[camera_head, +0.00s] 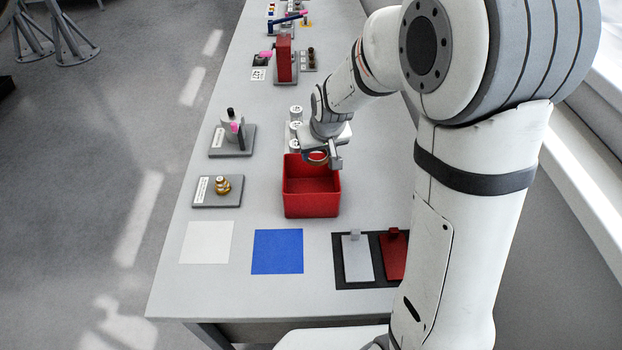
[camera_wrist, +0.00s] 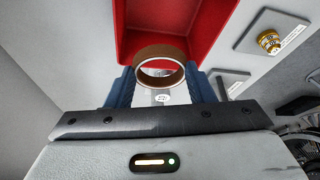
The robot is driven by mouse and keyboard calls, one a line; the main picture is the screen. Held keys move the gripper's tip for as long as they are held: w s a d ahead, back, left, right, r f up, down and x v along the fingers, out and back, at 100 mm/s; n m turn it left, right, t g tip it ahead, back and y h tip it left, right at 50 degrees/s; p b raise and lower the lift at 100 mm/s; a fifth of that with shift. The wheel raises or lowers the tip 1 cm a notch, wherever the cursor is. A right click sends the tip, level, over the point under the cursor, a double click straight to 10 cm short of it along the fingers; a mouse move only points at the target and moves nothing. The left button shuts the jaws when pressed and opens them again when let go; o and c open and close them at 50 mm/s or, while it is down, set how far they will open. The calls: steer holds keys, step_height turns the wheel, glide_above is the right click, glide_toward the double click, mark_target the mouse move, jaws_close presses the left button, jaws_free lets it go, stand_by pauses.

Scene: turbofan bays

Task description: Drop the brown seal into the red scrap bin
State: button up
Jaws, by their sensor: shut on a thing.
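The brown seal (camera_wrist: 160,50) is a ring, held between the blue fingers of my gripper (camera_wrist: 160,72) in the wrist view. My gripper (camera_head: 322,157) is shut on it and hangs over the back part of the red scrap bin (camera_head: 312,205) in the head view. There the seal (camera_head: 317,159) shows as a small brown ring under the gripper. The bin is an open box on the bench, and its red inside (camera_wrist: 207,35) shows behind the ring in the wrist view. The bin floor that I can see looks empty; part of it is hidden by the gripper.
A brass fitting (camera_head: 222,185) stands on a grey plate left of the bin. Several white cylinders (camera_head: 295,125) stand behind it. A white square (camera_head: 207,242), a blue square (camera_head: 278,251) and a black mat (camera_head: 340,280) with two tags lie in front.

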step_height(320, 180, down, 6)
steer(key=b, duration=0.3)
steer(key=shift+r, duration=0.1)
steer(key=o, duration=1.1)
steer(key=shift+b+v, duration=0.7)
steer(key=shift+v, duration=3.2)
steer(key=shift+s, duration=0.1)
